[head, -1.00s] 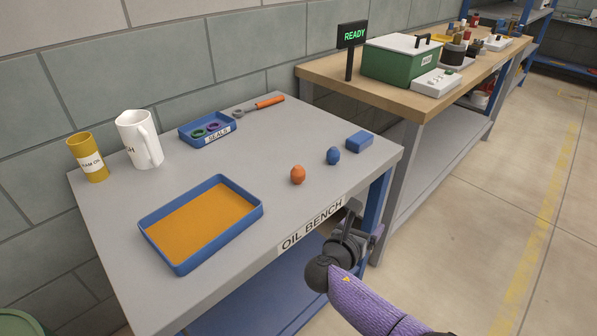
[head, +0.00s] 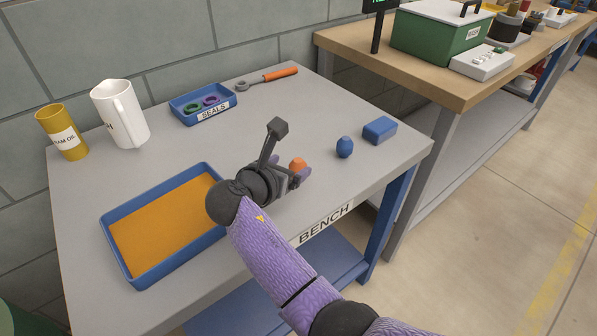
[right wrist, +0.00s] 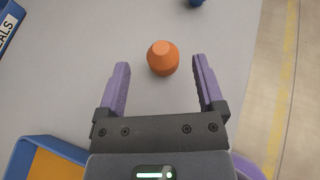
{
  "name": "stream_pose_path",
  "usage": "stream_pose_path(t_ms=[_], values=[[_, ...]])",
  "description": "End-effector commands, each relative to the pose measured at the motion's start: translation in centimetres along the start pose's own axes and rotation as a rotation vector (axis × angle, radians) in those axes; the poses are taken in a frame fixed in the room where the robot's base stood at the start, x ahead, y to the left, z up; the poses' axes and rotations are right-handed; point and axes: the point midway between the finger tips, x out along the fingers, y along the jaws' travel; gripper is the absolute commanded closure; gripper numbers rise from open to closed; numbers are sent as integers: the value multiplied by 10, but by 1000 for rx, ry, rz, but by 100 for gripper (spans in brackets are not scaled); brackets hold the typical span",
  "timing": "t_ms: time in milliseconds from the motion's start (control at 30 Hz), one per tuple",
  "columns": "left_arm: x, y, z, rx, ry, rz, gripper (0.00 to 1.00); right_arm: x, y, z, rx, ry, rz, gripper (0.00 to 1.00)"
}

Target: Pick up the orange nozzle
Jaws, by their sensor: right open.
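The orange nozzle (head: 297,164) stands on the grey bench top, partly hidden behind my right gripper in the head view. In the right wrist view the orange nozzle (right wrist: 163,58) shows whole, with a flat-topped round body. My right gripper (right wrist: 160,68) is open, its two purple fingers on either side of the line to the nozzle. The nozzle lies between and slightly beyond the fingertips, and no contact shows. In the head view the right gripper (head: 290,172) is over the bench near its front edge. My left gripper is not in view.
A blue nozzle-like piece (head: 344,147) and a blue block (head: 379,130) sit right of the orange nozzle. A blue tray with an orange floor (head: 222,232) lies left. The seals tray (head: 176,115), white jug (head: 132,137), yellow can (head: 70,151) and orange-handled tool (head: 280,74) stand farther back.

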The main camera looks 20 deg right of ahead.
Motion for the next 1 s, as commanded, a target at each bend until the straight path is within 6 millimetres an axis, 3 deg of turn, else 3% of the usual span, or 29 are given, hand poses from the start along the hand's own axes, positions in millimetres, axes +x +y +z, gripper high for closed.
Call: stream_pose_path(t_ms=[33,133,367,767,1000], values=[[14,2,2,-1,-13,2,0,14,-1,-10,-3,1,-4,13],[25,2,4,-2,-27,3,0,33,-1,-9,-3,1,-3,13],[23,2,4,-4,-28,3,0,35,-1,-2,-2,0,0,15],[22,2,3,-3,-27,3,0,35,-1,-2,-2,0,-1,100],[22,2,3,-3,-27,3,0,34,-1,-2,-2,0,-1,100]])
